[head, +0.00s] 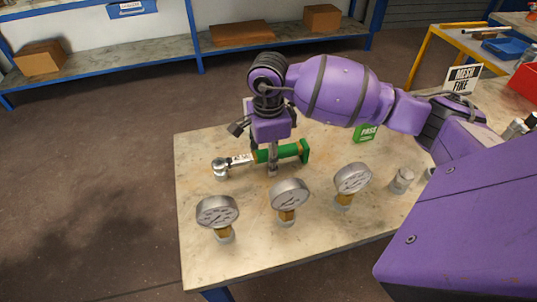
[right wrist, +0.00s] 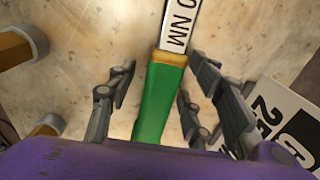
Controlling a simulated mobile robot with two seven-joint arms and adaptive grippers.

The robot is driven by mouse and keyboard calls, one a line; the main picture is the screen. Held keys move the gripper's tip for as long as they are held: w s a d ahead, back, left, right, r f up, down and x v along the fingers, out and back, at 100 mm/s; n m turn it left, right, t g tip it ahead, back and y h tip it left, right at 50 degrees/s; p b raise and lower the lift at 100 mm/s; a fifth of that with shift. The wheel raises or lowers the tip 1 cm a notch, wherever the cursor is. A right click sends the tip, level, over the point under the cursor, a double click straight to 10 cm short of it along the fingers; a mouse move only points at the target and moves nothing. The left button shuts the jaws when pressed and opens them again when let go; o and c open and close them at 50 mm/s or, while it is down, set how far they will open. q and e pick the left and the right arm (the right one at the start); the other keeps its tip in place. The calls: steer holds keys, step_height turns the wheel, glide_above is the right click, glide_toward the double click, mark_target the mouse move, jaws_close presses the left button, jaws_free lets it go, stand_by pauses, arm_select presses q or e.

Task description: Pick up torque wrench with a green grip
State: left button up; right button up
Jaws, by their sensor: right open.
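The torque wrench with a green grip (head: 291,151) lies on the worktable, its silver ratchet head to the left and its green grip to the right. My right gripper (head: 271,168) is over it from above, with its fingers at the grip. In the right wrist view the green grip (right wrist: 160,104) runs between the spread fingers of my right gripper (right wrist: 166,85), with a gap on both sides. A white label reading "NM" shows on the shaft beyond a brass collar. The gripper's body hides part of the grip. My left gripper is not in view.
Three pressure gauges (head: 289,195) stand along the table's (head: 255,262) near side. A green "PASS" block (head: 364,134) and a grey cylindrical fitting (head: 401,181) stand farther right. A white card with black print (right wrist: 285,112) lies close to the right finger. The table's left front is bare.

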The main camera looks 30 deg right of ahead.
jaws_close()
steer(key=shift+r, duration=0.1)
